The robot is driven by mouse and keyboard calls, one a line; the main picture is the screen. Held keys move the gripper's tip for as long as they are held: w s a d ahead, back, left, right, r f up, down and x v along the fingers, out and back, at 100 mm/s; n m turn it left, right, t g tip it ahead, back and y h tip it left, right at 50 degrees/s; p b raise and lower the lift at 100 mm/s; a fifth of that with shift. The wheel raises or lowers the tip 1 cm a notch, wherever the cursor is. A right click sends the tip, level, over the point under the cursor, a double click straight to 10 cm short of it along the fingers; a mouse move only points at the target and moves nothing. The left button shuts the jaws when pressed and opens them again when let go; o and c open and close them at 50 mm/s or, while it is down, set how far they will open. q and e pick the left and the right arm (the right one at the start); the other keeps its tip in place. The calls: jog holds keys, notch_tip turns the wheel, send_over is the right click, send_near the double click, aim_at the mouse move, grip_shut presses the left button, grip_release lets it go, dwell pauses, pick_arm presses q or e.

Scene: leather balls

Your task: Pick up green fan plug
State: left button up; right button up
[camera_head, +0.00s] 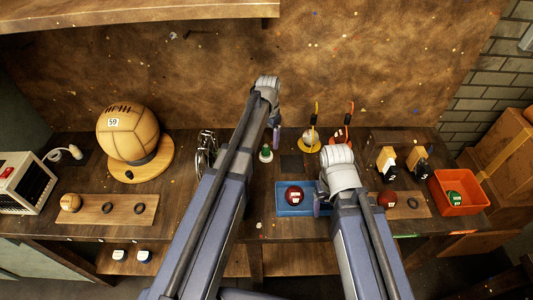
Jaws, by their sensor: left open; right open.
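Another green piece with white marks (455,198) lies in the orange bin (473,209) at the right. I cannot tell which of these is the fan plug. My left gripper (276,137) is above the bench near the first green piece, mostly hidden behind its wrist, and open. My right gripper (319,203) is open at the right part of the blue tray (284,211), partly hidden by its wrist.
Another red ball (387,199) rests on a wooden board (415,210). A large tan ball (128,137) sits on a round wooden stand (151,171). A white box (24,183) stands at the far left.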

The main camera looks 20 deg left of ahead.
aim_at(266, 146)
pick_arm(q)
jog(key=shift+w+a, duration=0.4)
jog(key=shift+w, duration=0.05)
jog(key=shift+s+f+b, duration=0.1)
jog(key=shift+f+b, duration=0.4)
jog(key=shift+f, duration=0.05)
jog(key=shift+f+b, duration=0.8)
jog(key=shift+f, duration=0.05)
pick_arm(e)
jog(key=shift+f, duration=1.35)
pick_arm(q)
jog(key=f+b, duration=0.5)
jog(key=shift+w+a+f, duration=0.1)
jog(key=shift+w+f, duration=0.05)
jog(key=shift+w, duration=0.05)
pick_arm(e)
notch_tip(266, 146, down, 5)
jog(key=shift+f, duration=0.15)
pick_arm(q)
jog(key=shift+c, duration=0.4)
grip_shut()
